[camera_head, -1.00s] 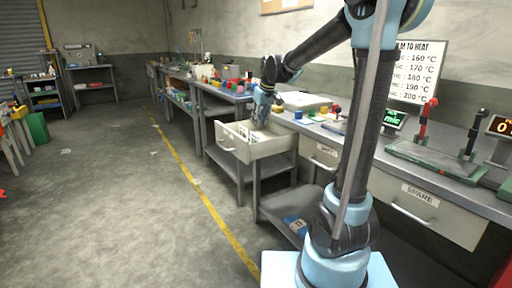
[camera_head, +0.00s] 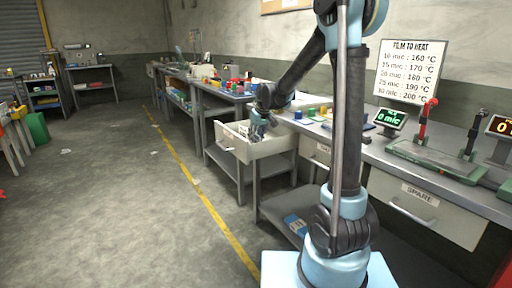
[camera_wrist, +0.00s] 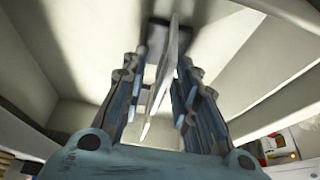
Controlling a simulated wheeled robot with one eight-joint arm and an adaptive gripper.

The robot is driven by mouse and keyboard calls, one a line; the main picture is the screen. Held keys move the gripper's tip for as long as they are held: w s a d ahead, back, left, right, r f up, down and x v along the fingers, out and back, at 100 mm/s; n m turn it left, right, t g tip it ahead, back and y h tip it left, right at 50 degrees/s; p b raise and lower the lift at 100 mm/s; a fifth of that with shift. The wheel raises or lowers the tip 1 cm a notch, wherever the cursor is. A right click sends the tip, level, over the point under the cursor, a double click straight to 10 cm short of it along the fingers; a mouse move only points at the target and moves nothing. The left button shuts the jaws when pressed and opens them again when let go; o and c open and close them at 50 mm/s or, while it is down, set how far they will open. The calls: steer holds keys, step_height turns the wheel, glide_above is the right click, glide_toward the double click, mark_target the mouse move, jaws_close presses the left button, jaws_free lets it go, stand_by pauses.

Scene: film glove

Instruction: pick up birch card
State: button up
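My gripper (camera_head: 258,132) reaches down into the open drawer (camera_head: 268,150) in the head view. In the wrist view its two fingers (camera_wrist: 160,72) stand apart inside the drawer, so it is open. A thin, pale, upright card (camera_wrist: 166,72) shows almost edge-on between the fingers, closer to the right one. A gap shows on its left side; whether the right finger touches it I cannot tell. I take it for the birch card, but no marking is readable. In the head view the card is hidden by the gripper and drawer wall.
The drawer walls (camera_wrist: 85,45) rise close around the fingers. A blue-and-white item (camera_head: 295,224) lies on the lower shelf.

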steer(key=shift+w+a+f, duration=0.1)
steer(key=shift+w+f, duration=0.05)
steer(key=shift+f, duration=0.3)
jaws_close()
